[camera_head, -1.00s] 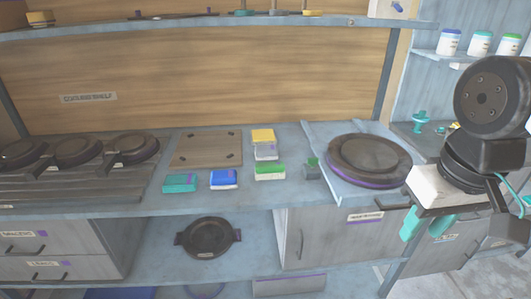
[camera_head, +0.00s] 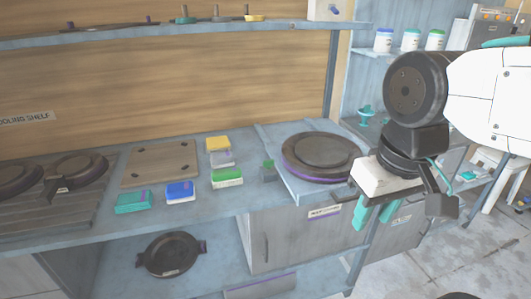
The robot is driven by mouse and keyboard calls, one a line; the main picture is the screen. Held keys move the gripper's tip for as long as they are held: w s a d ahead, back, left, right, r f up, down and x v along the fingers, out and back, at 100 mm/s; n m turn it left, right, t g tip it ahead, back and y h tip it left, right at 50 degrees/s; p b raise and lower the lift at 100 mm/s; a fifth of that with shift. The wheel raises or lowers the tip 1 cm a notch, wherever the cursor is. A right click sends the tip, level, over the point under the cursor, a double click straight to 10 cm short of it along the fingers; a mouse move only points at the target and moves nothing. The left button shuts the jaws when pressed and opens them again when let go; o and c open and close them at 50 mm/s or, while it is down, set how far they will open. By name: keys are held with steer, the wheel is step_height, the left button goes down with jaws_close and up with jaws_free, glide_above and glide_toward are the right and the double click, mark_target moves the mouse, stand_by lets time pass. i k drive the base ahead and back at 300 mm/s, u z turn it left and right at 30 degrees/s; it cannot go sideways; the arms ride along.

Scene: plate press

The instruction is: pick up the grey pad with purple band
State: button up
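A small grey pad (camera_head: 221,158) with a faint purplish tint lies on the counter, directly in front of a yellow-topped pad (camera_head: 217,143). A green-topped pad (camera_head: 227,178) is just in front of it. The band on the grey pad is too small to make out clearly, and I cannot tell whether it touches the yellow one. My gripper (camera_head: 376,213) hangs to the right, in front of the counter's right end and well away from the pads. Its two teal fingers point down with a gap between them, and nothing shows in them.
A blue pad (camera_head: 180,191) and a teal pad (camera_head: 133,202) lie left of the green one. A brown board (camera_head: 160,163) is behind them. A round dark plate press (camera_head: 323,155) stands right of the pads. A shelf (camera_head: 150,37) runs above.

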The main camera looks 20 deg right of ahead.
mark_target(226, 158)
steer(key=u, duration=0.2)
steer(key=i, duration=1.05)
steer(key=u, duration=0.2)
